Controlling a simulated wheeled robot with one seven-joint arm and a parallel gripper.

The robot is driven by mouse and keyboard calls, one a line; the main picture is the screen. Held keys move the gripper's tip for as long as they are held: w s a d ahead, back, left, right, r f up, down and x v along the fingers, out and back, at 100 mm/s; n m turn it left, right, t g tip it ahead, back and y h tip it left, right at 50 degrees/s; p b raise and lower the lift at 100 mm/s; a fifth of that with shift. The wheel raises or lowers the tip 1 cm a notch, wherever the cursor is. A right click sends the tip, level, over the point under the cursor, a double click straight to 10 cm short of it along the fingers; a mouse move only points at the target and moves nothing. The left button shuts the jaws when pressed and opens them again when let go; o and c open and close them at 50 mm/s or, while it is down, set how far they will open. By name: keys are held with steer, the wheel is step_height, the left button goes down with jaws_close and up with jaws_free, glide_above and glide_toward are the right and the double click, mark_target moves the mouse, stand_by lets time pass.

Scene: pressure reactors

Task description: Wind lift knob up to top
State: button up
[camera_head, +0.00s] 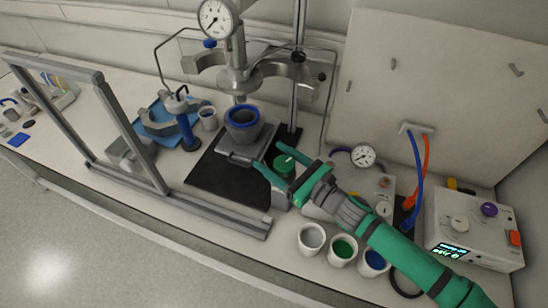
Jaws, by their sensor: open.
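The green round knob (285,164) sits on a grey block at the right front of the reactor stand; I take it for the lift knob. My green gripper (269,157) reaches in from the lower right, its fingers spread on either side of the knob. I cannot tell whether they touch it. The grey vessel with a blue rim (243,125) stands on the lift platform (238,155), below the metal reactor head (236,82). A gap shows between vessel and head.
A grey frame (130,135) stands at the left front. White cups (311,237) with coloured contents stand below my arm. A control box (470,230) and blue and orange hoses (417,165) are at the right. A pressure gauge (215,18) tops the reactor.

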steer(key=shift+a, duration=0.15)
steer(key=shift+c, duration=0.6)
steer(key=shift+w, duration=0.1)
steer(key=c, duration=0.9)
